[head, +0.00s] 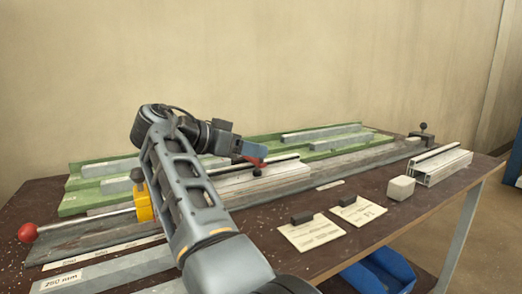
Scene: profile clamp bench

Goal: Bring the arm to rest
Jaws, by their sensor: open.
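My gripper (254,161) shows in the head view at the end of my bent arm, with red at its tips. It is open and hangs over the middle of the bench, close above a pale aluminium profile (285,174). Its fingers are small in this view, and I cannot tell whether they touch anything. My arm reaches up from the bottom of the view and hides part of the bench (345,247) and the clamp rail behind it.
A yellow clamp block (143,203) and a red-knobbed rod (27,232) lie left of my arm. Green racks (85,204) stand behind. Right are paper cards (311,233), a pale block (400,187) and an aluminium profile piece (440,167). A blue bin (385,271) is below.

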